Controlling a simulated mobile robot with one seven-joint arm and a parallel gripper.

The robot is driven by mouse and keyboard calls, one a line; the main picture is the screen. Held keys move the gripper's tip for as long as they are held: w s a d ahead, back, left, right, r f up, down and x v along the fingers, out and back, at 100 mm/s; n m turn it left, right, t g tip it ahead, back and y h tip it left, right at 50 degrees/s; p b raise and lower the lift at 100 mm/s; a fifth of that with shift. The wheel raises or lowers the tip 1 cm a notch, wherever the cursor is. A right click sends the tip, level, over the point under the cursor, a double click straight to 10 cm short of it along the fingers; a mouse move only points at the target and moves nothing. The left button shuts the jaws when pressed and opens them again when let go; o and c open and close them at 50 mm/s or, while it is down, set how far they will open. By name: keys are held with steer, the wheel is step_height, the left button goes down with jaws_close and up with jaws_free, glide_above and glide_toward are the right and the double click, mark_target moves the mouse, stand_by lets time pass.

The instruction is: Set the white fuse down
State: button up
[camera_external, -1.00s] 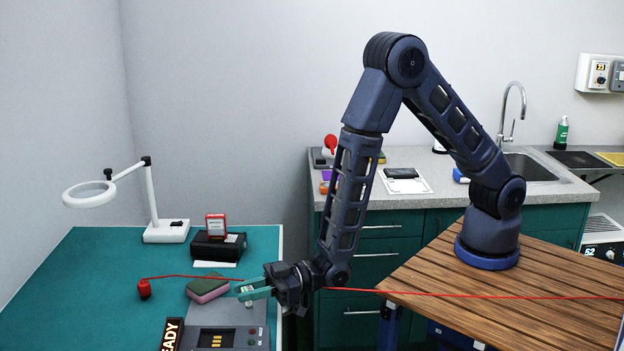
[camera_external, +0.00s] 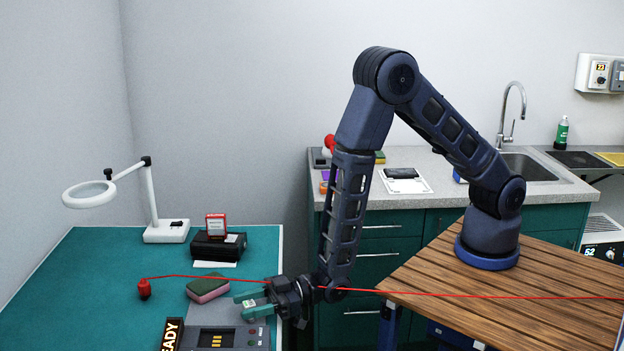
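My gripper (camera_external: 246,305) is low over the front right part of the teal bench (camera_external: 90,290), by the grey device (camera_external: 238,338) with the dark slot panel. Its two green fingers point left, with a gap between them.
A green and pink sponge (camera_external: 207,289) lies just left of my fingers. A red weight (camera_external: 144,288) with a red cord sits further left. A READY sign (camera_external: 172,335), black box (camera_external: 218,246) and magnifier lamp (camera_external: 166,231) stand on the bench. The left of the bench is clear.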

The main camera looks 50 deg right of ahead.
steer(key=shift+r, duration=0.15)
steer(key=v, duration=1.2)
